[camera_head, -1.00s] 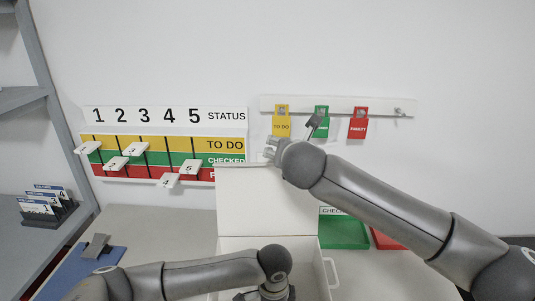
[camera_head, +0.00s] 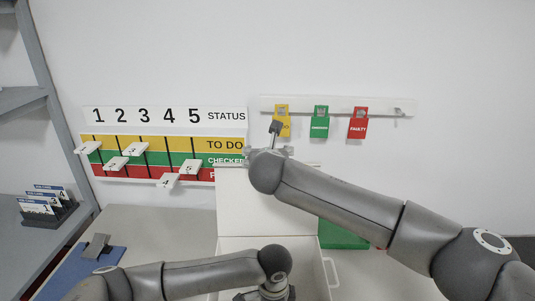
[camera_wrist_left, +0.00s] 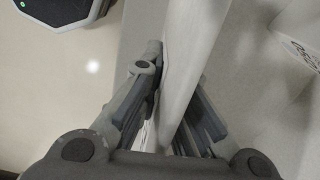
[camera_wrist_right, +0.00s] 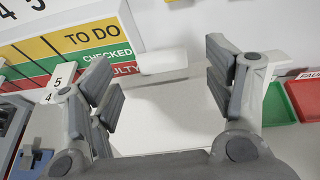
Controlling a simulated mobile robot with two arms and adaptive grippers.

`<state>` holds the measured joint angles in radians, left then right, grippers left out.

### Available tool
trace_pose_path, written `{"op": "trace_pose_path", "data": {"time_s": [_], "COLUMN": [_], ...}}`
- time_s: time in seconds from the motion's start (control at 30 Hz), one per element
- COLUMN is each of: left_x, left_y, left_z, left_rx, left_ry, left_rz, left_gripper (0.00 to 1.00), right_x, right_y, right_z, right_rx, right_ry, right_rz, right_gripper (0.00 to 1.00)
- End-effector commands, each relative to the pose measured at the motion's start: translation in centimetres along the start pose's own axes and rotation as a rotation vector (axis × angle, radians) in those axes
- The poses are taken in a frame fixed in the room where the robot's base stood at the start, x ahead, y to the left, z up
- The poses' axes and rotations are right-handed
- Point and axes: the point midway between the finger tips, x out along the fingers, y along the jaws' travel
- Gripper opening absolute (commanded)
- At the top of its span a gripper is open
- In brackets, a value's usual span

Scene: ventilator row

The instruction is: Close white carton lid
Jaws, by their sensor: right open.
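The white carton (camera_head: 327,262) stands on the table at the bottom centre of the head view. Its lid (camera_head: 262,205) is raised upright at the back; it also shows in the right wrist view (camera_wrist_right: 170,112). My right gripper (camera_head: 270,143) is open and empty at the lid's top edge. In the right wrist view the lid lies beyond and between the spread fingers (camera_wrist_right: 165,85). My left gripper (camera_head: 268,293) is at the carton's front, mostly hidden by its arm. In the left wrist view its fingers (camera_wrist_left: 178,85) are closed on both sides of a white carton wall (camera_wrist_left: 188,50).
The status board (camera_head: 165,145) hangs on the wall left of the lid. Yellow, green (camera_head: 320,122) and red (camera_head: 357,123) tags hang from a rail at the right. A green tray (camera_head: 343,235) stands right of the carton. A blue clipboard (camera_head: 85,270) lies at the left.

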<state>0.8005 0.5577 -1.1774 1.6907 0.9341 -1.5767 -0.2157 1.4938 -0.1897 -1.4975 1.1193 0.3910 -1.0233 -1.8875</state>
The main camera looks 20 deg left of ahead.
Motion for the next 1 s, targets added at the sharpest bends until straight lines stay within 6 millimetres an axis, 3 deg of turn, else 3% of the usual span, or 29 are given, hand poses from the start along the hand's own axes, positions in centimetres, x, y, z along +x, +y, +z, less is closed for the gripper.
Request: {"op": "trace_pose_path", "data": {"time_s": [0.5,1.0], "left_x": [0.0,0.0], "left_y": [-0.1,-0.1], "left_z": [0.0,0.0], "left_rx": [0.000,-0.001], "left_ry": [0.000,0.000], "left_rz": [-0.002,-0.002], "left_gripper": [0.00,0.00], "right_x": [4.4,5.3], "right_y": [0.0,0.0], "right_z": [0.0,0.0], "right_rx": [0.001,0.000], "right_ry": [0.001,-0.001], "right_rz": [-0.001,0.000], "right_gripper": [0.75,0.75]}}
